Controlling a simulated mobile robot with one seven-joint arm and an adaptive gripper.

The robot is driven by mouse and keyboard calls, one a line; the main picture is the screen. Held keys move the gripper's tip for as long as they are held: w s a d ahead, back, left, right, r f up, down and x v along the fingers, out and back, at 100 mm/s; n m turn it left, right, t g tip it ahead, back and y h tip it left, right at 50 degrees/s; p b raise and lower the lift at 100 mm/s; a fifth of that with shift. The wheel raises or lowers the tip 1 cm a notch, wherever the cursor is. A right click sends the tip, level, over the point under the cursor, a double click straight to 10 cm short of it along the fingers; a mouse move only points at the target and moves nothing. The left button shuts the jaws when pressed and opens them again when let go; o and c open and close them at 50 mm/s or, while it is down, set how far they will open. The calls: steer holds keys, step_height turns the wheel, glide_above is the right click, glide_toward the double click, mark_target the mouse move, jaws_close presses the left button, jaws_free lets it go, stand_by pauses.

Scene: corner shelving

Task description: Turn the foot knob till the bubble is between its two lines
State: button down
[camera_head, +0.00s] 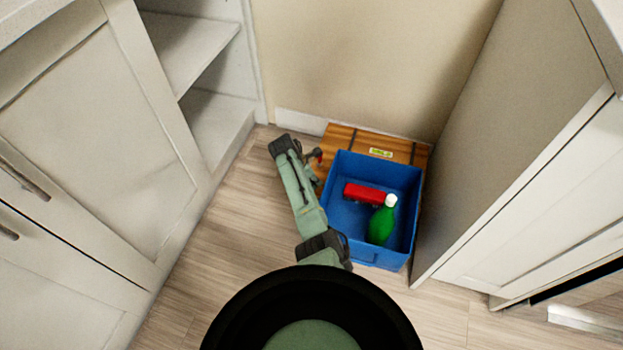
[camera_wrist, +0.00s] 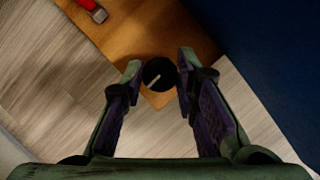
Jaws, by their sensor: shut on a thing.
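The foot knob (camera_wrist: 159,74) is round and black with a pale pointer line, at the near corner of a wooden board (camera_wrist: 145,35). My gripper (camera_wrist: 159,71) has its two fingertips on either side of the knob and is shut on it. The pointer line slants up to the right in the wrist view. The level vial (camera_head: 381,152) is a small yellow-green strip on top of the wooden board in the head view. Its bubble and two lines are too small to make out. My arm hides the knob in the head view.
A red-ended object (camera_wrist: 86,4) lies on the board. Cabinets (camera_head: 95,130) and a tall panel (camera_head: 510,140) flank the corner. Floor is clear left of my arm.

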steer(key=m+g+b, duration=0.1)
steer(key=m, duration=0.1)
steer(key=m+b, duration=0.1)
steer(key=m, duration=0.1)
steer(key=shift+w+a+f+m+g+h, duration=0.1)
steer(key=shift+w+f+m+g+h, duration=0.05)
steer(key=shift+m+g+h, duration=0.2)
steer(key=m+g+b, duration=0.2)
steer(key=m+b, duration=0.1)
steer(key=m, duration=0.1)
steer(key=shift+w+f+m+b, duration=0.1)
steer(key=shift+m+b, duration=0.15)
steer(key=shift+b, duration=0.1)
steer(key=m+b, duration=0.2)
steer(key=m+g+y+b, duration=0.1)
steer(key=m+b, duration=0.1)
steer(key=shift+w+m+g, duration=0.1)
steer(key=shift+m+g, duration=0.15)
steer(key=shift+m, duration=0.05)
steer(key=m+b, duration=0.2)
steer(key=m+g+y+b, duration=0.1)
steer(key=m+b, duration=0.1)
steer(key=shift+d+y+b, duration=0.2)
steer(key=shift+y+b, duration=0.05)
steer(key=shift+b, duration=0.05)
steer(key=shift+r+m, duration=0.2)
steer(key=shift+m, duration=0.2)
steer(key=c, duration=1.3)
jaws_free()
